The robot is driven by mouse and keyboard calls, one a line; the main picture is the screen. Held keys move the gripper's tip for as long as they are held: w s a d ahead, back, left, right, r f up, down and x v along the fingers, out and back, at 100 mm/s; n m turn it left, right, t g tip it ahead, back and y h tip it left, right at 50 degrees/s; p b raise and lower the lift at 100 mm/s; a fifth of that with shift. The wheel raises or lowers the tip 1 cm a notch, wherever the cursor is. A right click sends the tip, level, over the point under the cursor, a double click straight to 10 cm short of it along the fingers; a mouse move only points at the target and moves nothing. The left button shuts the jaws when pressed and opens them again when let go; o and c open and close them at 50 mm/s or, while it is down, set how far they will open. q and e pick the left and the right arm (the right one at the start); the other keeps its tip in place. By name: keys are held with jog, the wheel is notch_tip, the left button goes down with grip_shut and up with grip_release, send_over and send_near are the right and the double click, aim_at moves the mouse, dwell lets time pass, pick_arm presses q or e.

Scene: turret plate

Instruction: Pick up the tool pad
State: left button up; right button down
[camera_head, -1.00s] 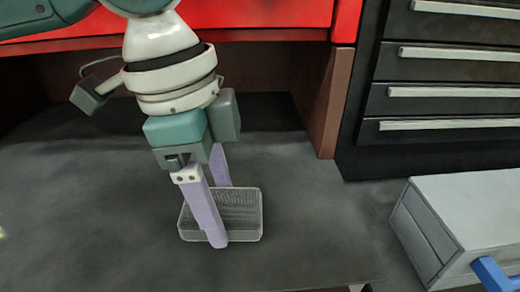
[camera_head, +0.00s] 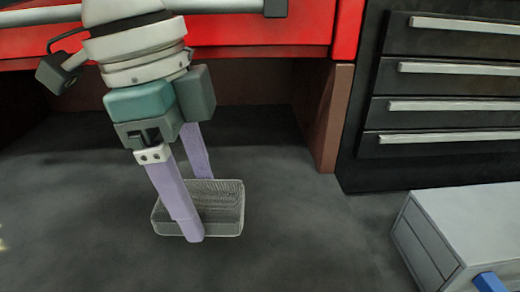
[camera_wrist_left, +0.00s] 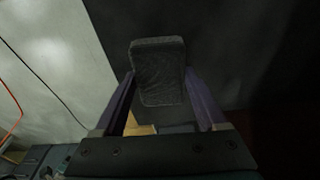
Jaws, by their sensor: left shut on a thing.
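The tool pad (camera_head: 226,205) is a grey, rounded rectangular block with a fine textured top and paler edges. My left gripper (camera_head: 200,208) points down with its two purple fingers on either side of the pad, shut on it. The near finger covers part of the pad's front side. In the left wrist view the pad (camera_wrist_left: 158,70) shows dark grey between the fingers of the left gripper (camera_wrist_left: 160,88). How far the pad is above the dark surface is hard to tell. My right gripper is in neither view.
A red cabinet (camera_head: 305,35) with a brown side panel (camera_head: 335,120) stands behind the arm. A black drawer unit (camera_head: 440,90) with pale handles is at the right. A grey box (camera_head: 460,225) with a blue part sits lower right. The dark surface (camera_head: 300,230) between is clear.

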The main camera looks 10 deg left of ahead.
pick_arm(q)
jog(key=s+a, duration=0.1)
jog(key=a, duration=0.4)
jog(key=s+a, duration=0.2)
jog(key=a, duration=0.3)
jog(key=s+a+b, duration=0.1)
jog(key=a, duration=0.4)
jog(key=shift+s+a, duration=0.2)
jog(key=shift+s, duration=0.05)
